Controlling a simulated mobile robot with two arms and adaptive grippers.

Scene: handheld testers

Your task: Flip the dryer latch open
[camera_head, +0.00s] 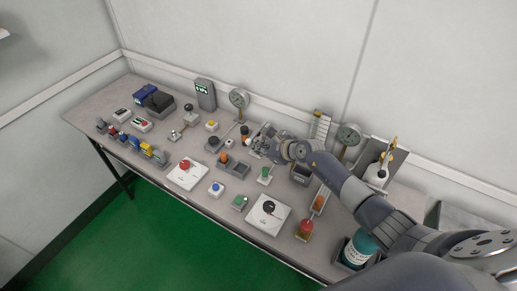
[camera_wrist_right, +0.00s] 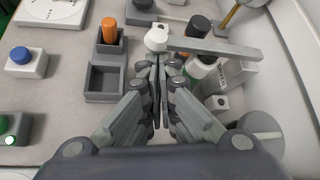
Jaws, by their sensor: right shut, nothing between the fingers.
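My right gripper (camera_wrist_right: 157,72) is shut with nothing between its fingers. In the wrist view its tips lie just below a pale round knob (camera_wrist_right: 156,39) at the left end of a flat grey bar (camera_wrist_right: 215,46). I cannot tell whether they touch. The bar looks like the latch and runs to the right, across a pale cylinder with a dark cap (camera_wrist_right: 199,27) and a grey lettered body (camera_wrist_right: 236,72). In the head view the right gripper (camera_head: 256,144) is over the middle of the bench, partly covering these parts. My left gripper is not in view.
A grey tray with an orange peg (camera_wrist_right: 109,31) stands left of the fingers. A blue-button box (camera_wrist_right: 21,55) stands farther left. A teal bottle (camera_head: 360,249) stands at the front right.

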